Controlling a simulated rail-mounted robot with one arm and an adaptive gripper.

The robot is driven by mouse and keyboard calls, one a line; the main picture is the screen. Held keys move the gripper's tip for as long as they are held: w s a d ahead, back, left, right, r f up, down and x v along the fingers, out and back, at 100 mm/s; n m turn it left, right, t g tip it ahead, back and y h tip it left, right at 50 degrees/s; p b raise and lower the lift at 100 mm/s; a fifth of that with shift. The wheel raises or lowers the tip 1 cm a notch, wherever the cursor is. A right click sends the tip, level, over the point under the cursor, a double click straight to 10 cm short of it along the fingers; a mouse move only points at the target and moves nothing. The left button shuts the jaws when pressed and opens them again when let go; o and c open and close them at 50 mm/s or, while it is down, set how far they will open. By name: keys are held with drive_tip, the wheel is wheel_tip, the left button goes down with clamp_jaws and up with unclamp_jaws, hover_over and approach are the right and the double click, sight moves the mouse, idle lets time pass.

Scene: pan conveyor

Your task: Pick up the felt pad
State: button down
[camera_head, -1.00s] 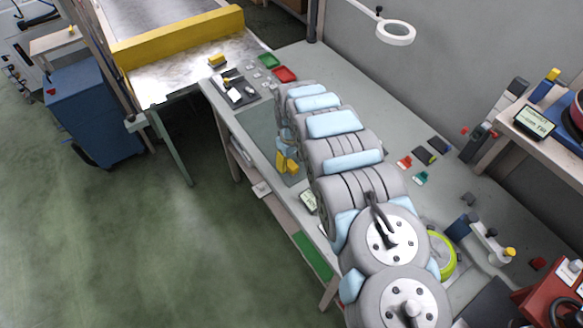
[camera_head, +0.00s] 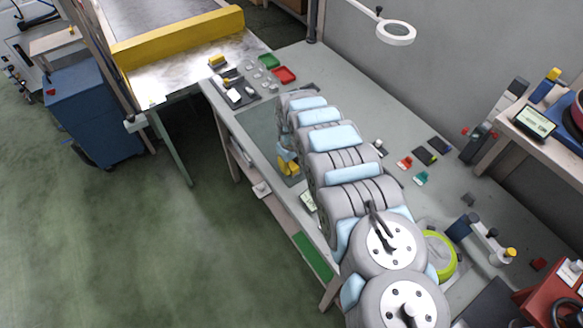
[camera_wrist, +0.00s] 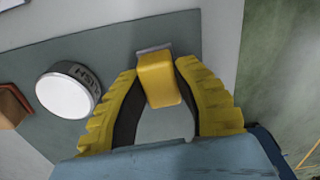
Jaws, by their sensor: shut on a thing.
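My gripper (camera_wrist: 157,100) has yellow ribbed fingers and is shut on a small yellow block with a thin grey edge at its far end. This block, which looks like the felt pad (camera_wrist: 159,80), sits between the fingertips in the wrist view. In the head view my gripper (camera_head: 288,166) is over the dark grey-green mat (camera_head: 258,122) near the front edge of the workbench, and the block cannot be told apart from the fingers. Whether the block touches the mat is not clear.
A white-topped round thing with a dark lettered side (camera_wrist: 66,94) stands left of the fingers. A brown block (camera_wrist: 12,105) lies farther left.

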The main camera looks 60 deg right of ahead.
sight(292, 166)
drive_tip(key=shift+r+p, duration=0.5)
drive_tip(key=shift+p, duration=0.1)
wheel_tip(292, 166, up, 4)
drive_tip(key=p, duration=0.3)
drive_tip(key=shift+s+a+f, duration=0.15)
drive_tip(key=shift+f, duration=0.1)
drive_tip(key=s+a+r+p, duration=0.8)
drive_tip(key=s+p, duration=0.2)
drive_tip(key=p, duration=1.3)
drive_tip(key=shift+s+a+r+p, duration=0.15)
drive_tip(key=shift+a+r+p, duration=0.1)
drive_tip(key=shift+a+p, duration=0.1)
